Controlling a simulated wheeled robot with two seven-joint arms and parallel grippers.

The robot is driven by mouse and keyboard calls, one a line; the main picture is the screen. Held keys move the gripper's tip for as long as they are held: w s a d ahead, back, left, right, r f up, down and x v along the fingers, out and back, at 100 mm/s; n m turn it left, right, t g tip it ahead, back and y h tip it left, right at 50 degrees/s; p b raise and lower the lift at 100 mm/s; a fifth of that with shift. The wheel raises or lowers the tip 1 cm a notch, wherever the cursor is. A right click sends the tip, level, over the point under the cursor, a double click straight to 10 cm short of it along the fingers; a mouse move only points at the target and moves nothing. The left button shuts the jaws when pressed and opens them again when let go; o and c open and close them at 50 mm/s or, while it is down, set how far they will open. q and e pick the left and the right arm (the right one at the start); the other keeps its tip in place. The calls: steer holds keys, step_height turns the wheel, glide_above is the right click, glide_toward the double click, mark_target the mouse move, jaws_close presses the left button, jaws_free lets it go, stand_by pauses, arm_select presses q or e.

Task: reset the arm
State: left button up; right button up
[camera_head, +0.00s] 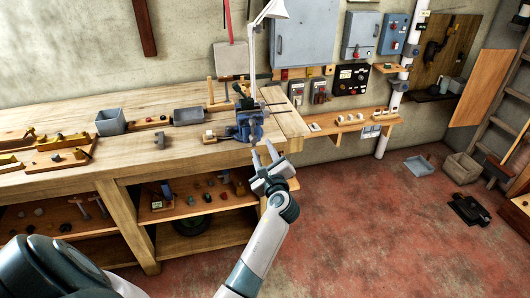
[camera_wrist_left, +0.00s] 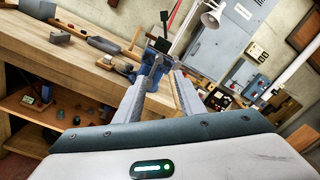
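My left gripper (camera_head: 262,148) is in front of the workbench's front edge, near its right end, with its fingers pointing at a blue vise (camera_head: 249,124). The two fingers stand apart with a gap between them. In the left wrist view the gripper (camera_wrist_left: 160,78) also shows spread fingers, and the blue vise (camera_wrist_left: 153,66) appears beyond the gap. I see nothing held, and I cannot tell how far the fingertips are from the vise. My right gripper is not in either view.
The wooden workbench (camera_head: 185,152) carries a grey bin (camera_head: 111,122), a grey box (camera_head: 187,116) and tools. Its lower shelf holds small parts. A small wall shelf (camera_head: 350,126) is to the right. The red floor (camera_head: 370,230) is open, with trays and a crate (camera_head: 461,167) farther back.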

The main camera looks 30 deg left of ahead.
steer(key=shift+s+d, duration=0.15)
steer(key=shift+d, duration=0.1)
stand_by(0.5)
